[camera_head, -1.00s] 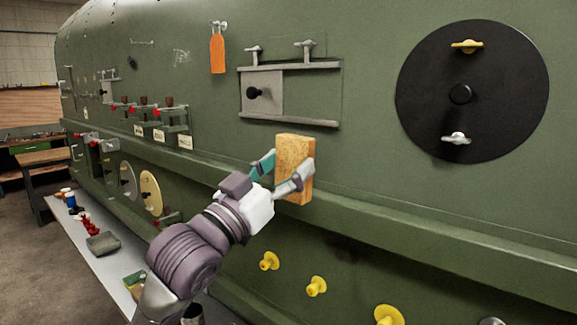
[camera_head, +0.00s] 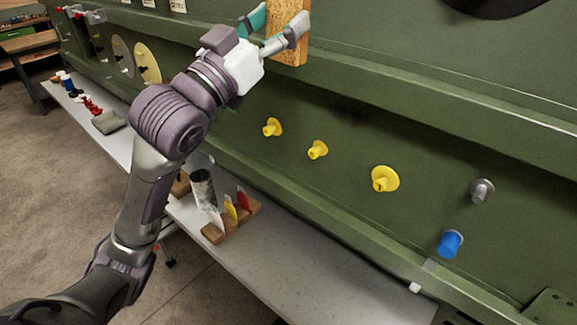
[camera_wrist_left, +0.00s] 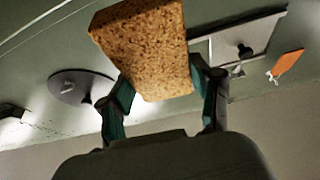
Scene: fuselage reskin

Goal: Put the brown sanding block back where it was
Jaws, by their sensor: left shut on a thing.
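The brown sanding block (camera_head: 291,38) is a speckled tan-brown block at the top of the head view, its upper end cut off by the frame. My left gripper (camera_head: 277,30) is shut on it, one finger on each side, and holds it up in front of the green fuselage wall. In the left wrist view the block (camera_wrist_left: 146,48) sits between the two fingers of the left gripper (camera_wrist_left: 163,95). My right gripper is not in view.
A grey shelf (camera_head: 290,262) runs along the wall's foot. On it stand a wooden holder (camera_head: 232,226) with coloured tools, a dark-topped cylinder (camera_head: 203,187) and a grey pad (camera_head: 107,122). Yellow knobs (camera_head: 318,150) and a blue knob (camera_head: 449,243) stick out of the wall.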

